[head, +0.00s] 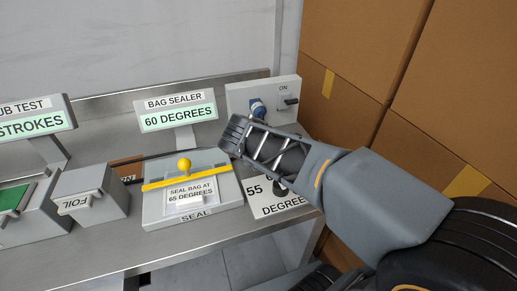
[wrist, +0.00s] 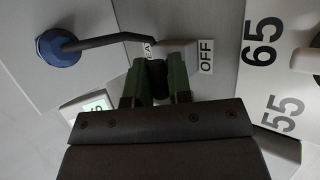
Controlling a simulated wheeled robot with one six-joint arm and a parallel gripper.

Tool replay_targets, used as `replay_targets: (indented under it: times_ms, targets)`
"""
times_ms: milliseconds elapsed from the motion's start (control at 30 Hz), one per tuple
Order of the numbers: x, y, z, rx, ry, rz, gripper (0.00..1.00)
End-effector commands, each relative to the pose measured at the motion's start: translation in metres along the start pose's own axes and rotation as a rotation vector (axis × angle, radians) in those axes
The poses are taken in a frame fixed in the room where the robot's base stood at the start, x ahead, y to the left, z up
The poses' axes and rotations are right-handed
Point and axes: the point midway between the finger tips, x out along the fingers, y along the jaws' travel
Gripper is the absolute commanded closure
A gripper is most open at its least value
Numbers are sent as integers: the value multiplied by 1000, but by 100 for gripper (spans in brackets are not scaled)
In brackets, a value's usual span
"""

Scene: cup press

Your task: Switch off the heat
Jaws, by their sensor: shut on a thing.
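My gripper (wrist: 160,82) is shut in the wrist view, its green-padded fingers close together on a dark, mostly hidden part beside a small grey block (wrist: 178,50). An OFF label (wrist: 206,55) lies to the right of that block, and a label showing only "EA" lies to its left. The sealer's sign (head: 178,116) reads 60 DEGREES.
A grey box with an ON label and small lever (head: 290,101) stands behind my gripper. A dial marked 55 (head: 255,190) is at the front right. Cardboard boxes (head: 350,70) stand at the right.

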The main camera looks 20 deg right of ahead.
Motion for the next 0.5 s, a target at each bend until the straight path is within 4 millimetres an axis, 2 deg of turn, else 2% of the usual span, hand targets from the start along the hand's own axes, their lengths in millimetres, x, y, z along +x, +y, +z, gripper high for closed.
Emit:
replay_targets:
  times_ms: [233,267,500]
  targets:
    - [-2,4,0,3,3,9,100]
    - [-2,4,0,3,3,9,79]
    - [-1,2,0,1,2,4,58]
